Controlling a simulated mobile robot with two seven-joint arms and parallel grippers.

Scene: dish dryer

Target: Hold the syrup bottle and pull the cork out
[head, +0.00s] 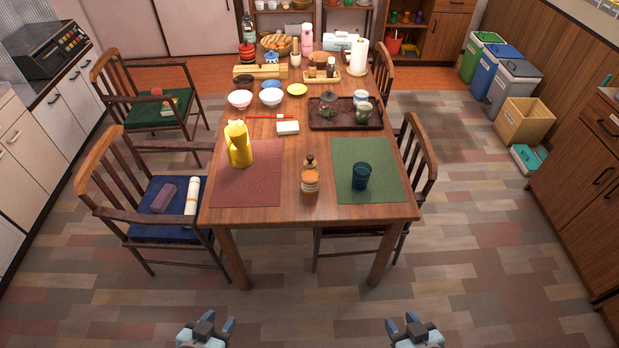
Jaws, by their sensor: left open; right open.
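The syrup bottle (310,180) is a small amber bottle with a pale label. It stands upright near the front edge of the wooden table, between the red and green placemats. Its brownish top (310,160) looks like the cork, seated in the neck, though it is small in view. My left gripper (220,323) is open and empty at the bottom of the head view, short of the table. My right gripper (400,323) is open and empty at the bottom, to the right of it. Both are well apart from the bottle.
A yellow pitcher (239,148) stands on the red placemat (246,190), left of the bottle. Chairs flank the table (325,215). The floor (310,290) before the table is clear.

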